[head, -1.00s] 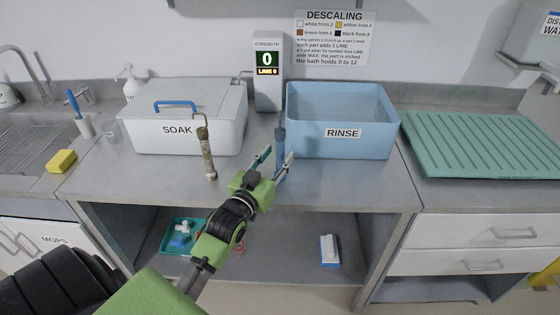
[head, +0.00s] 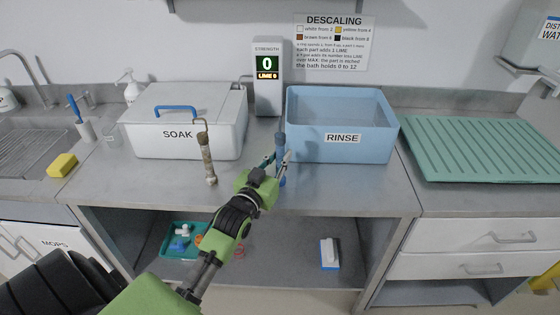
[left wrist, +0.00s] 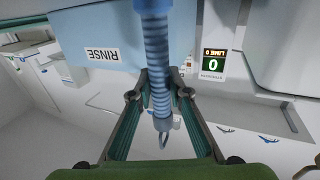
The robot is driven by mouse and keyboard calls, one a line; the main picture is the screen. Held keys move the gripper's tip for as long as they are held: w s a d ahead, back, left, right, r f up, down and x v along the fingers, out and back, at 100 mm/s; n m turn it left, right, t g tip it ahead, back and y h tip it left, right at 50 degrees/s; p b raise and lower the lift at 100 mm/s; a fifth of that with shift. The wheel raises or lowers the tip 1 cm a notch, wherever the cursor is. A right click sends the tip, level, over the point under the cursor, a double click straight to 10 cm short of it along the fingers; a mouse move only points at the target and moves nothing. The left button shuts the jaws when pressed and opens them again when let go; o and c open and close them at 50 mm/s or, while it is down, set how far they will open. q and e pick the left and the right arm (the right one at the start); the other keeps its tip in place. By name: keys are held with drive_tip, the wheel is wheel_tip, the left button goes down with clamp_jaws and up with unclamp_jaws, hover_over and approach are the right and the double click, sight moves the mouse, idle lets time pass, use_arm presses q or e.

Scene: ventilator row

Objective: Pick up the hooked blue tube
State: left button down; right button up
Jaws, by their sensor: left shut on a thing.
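The hooked blue tube (head: 281,150) stands upright at the counter's front, between the soak tank and the rinse tub. In the left wrist view the ribbed blue tube (left wrist: 157,65) runs between the fingers, with its thin hook at the lower end of the picture. My left gripper (head: 279,160) is shut on the tube, one finger on each side. The fingers also show in the left wrist view (left wrist: 158,95). The tube's lower end appears to be at the counter; I cannot tell whether it touches. My right gripper is not in view.
A brownish hooked tube (head: 207,160) stands to the left, before the white soak tank (head: 186,145) with its blue handle. The blue rinse tub (head: 342,150) is close behind right. A green drainboard (head: 480,148) lies farther right. A strength display (head: 267,80) stands behind.

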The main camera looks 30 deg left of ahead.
sight(278, 150)
use_arm(q)
wheel_tip(278, 150, up, 3)
drive_tip(key=shift+r+b, duration=0.15)
drive_tip(key=shift+b, duration=0.25)
drive_tip(key=s+a+r+b, duration=0.1)
drive_tip(key=s+a+r, duration=0.1)
drive_tip(key=s+r, duration=0.7)
drive_tip(key=s, duration=0.5)
drive_tip(key=shift+r, duration=0.35)
drive_tip(key=shift+f, duration=0.1)
